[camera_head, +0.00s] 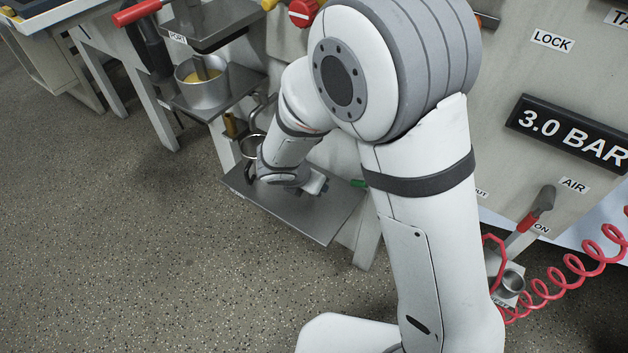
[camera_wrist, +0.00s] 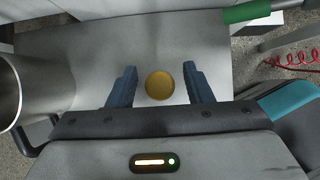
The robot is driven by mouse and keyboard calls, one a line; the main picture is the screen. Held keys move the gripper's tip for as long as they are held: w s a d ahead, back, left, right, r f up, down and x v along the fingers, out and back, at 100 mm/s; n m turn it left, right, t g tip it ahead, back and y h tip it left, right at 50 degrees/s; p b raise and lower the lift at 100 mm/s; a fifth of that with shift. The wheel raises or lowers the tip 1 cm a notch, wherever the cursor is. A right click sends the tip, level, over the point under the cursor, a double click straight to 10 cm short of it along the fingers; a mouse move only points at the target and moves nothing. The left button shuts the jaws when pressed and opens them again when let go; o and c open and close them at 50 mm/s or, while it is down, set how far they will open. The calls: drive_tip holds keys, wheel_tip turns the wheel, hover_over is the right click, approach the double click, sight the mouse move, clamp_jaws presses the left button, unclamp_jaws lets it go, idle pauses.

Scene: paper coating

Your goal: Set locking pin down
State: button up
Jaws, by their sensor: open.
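A round yellow, brass-coloured piece (camera_wrist: 160,85), seen end-on, sits on a grey metal shelf (camera_wrist: 190,35) in the wrist view. It looks like the end of the locking pin, but its length cannot be seen. My gripper (camera_wrist: 160,70) is open, with one blue finger on each side of the piece and a visible gap on both sides. In the head view the shelf (camera_head: 320,222) is at the middle, and my wrist is low over it. My arm hides the piece there, and my fingers are mostly hidden.
A metal pot (camera_wrist: 40,88) stands close on the left in the wrist view. A green bar (camera_wrist: 246,12) is at the shelf's far right edge. In the head view another pot (camera_head: 202,95) stands on an upper shelf, and a red coiled hose (camera_head: 565,275) hangs at right.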

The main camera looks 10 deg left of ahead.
drive_tip(key=shift+r+p, duration=0.3)
drive_tip(key=p+v, duration=0.4)
drive_tip(key=v, duration=0.8)
drive_tip(key=shift+p, duration=0.35)
drive_tip(key=shift+f, duration=0.15)
